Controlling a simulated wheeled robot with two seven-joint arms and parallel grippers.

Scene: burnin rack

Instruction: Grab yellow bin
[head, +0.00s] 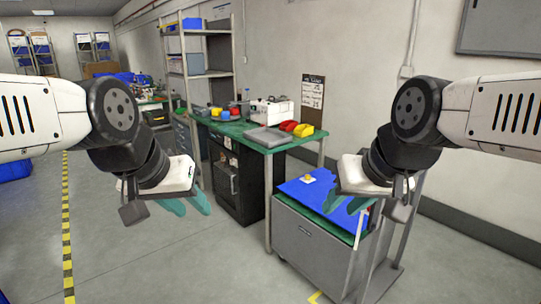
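A small yellow bin (304,130) sits on the green-topped workbench (262,150), near its right end, beside a red bin (288,126). My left gripper (187,207) hangs in front and to the left of the workbench, well apart from the yellow bin. Its teal fingers are spread and empty. My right gripper (346,205) hangs at the right, over the blue-topped grey cabinet and lower in the picture than the yellow bin. Its teal fingers are also spread, with nothing seen between them.
The grey cabinet (310,250) with a blue top stands in front right of the workbench. A grey flat case (268,137) and a white machine (270,110) are on the bench near the bins. A shelf rack (206,75) stands behind. The floor at left is open.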

